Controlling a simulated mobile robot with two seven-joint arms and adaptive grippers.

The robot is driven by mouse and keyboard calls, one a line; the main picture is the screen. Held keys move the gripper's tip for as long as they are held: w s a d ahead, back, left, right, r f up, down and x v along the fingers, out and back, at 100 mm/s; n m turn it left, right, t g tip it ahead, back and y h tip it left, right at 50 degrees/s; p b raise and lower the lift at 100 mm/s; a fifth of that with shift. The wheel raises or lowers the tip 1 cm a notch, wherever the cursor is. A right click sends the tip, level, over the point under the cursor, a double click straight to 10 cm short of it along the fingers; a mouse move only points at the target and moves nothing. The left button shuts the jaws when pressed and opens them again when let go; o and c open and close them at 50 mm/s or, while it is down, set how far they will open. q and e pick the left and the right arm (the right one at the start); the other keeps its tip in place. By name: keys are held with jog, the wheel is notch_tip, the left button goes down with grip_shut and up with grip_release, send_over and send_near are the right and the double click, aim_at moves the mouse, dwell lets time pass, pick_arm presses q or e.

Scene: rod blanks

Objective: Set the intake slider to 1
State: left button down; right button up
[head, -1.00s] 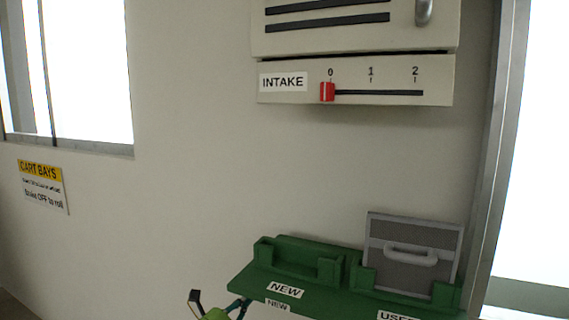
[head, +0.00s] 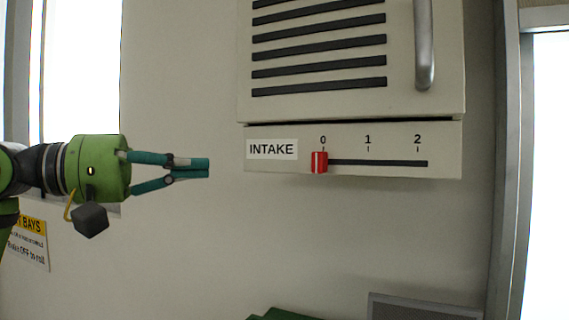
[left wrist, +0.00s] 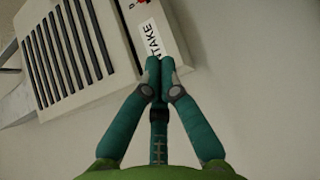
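The red slider knob (head: 319,162) sits at the left end of its dark slot (head: 385,163), under the 0 mark, on the panel labelled INTAKE (head: 271,149). The marks 1 and 2 are farther right along the slot. My left gripper (head: 207,167) is in front of the wall, left of the panel and apart from the knob, pointing right. Its teal fingers are together and hold nothing. In the left wrist view the closed fingertips (left wrist: 160,68) show below the INTAKE label (left wrist: 152,38). A bit of red shows at that view's top edge. My right gripper is not in view.
Above the slider panel is a pale slatted cabinet (head: 318,20) with a metal handle (head: 424,50). A metal door frame (head: 507,160) stands at right. Below are the tops of a green rack (head: 280,314) and a grey panel (head: 420,305). The wall between gripper and panel is clear.

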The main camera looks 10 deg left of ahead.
aim_at(286, 167)
pick_arm(q)
jog(key=p+x, duration=0.4)
jog(key=x, duration=0.5)
jog(key=shift+r, duration=0.2)
jog(key=d+p, duration=0.2)
jog(key=d, duration=0.1)
jog(key=shift+s+d+f, duration=0.1)
jog(key=shift+d, duration=0.1)
jog(key=shift+s+d+f, duration=0.1)
jog(key=shift+s+d, duration=0.1)
jog(key=shift+d, duration=0.3)
jog(key=shift+w, duration=0.1)
